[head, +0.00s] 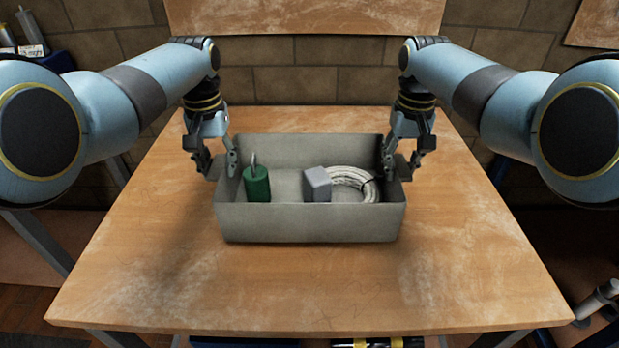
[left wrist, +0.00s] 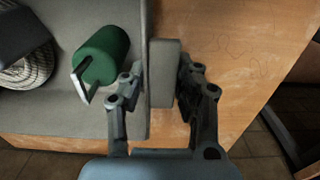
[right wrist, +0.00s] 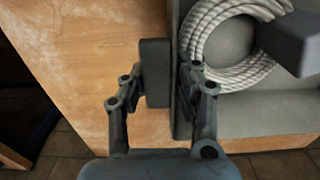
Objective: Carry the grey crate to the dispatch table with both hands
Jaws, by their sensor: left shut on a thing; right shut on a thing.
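The grey crate (head: 310,223) is upright and level over a wooden table (head: 300,290); I cannot tell if it touches the top. It holds a green cylinder with a metal loop (head: 257,184), a grey block (head: 317,184) and a coil of pale rope (head: 357,181). My left gripper (head: 221,166) is shut on the crate's left side, at a grey tab (left wrist: 165,72) on the wall. My right gripper (head: 399,166) is shut on the right side, at a matching tab (right wrist: 155,72). I cannot tell which table is the dispatch table.
The table is bare in front of and beside the crate. A block wall (head: 300,84) stands behind it, with a wooden panel (head: 300,15) at the top. Dark items and bottles (head: 28,30) stand at the far left. Items show below the table's front edge.

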